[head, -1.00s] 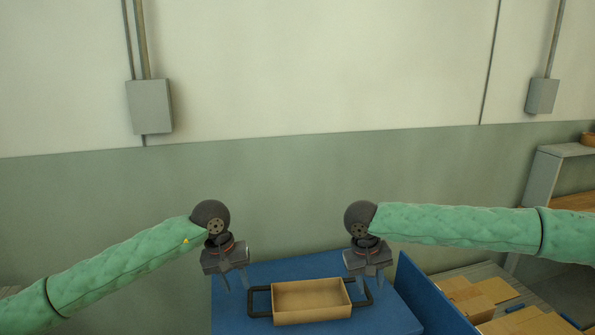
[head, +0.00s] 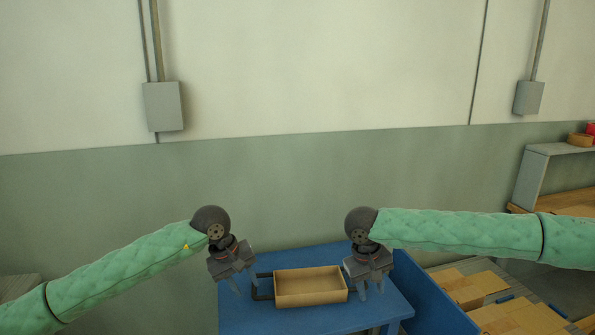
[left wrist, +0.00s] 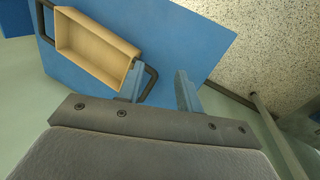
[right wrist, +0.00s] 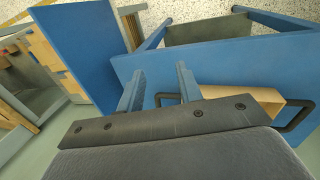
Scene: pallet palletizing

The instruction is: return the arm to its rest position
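My left gripper (head: 246,286) hangs over the left side of the blue table, with its arm coming in from the left. In the left wrist view its two fingers (left wrist: 160,90) are apart with nothing between them. My right gripper (head: 371,289) hangs over the table's right side. In the right wrist view its fingers (right wrist: 159,88) are also apart and empty. An open, empty tan box (head: 310,298) with dark side handles sits on the table between the grippers. Both grippers partly cover the handles in the head view.
The blue table (head: 310,323) has a blue upright panel (head: 432,299) to its right. Beyond the panel lie several cardboard boxes (head: 465,291). A grey shelf (head: 535,175) stands at the far right. A plain wall (head: 300,190) is behind; the air above the table is clear.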

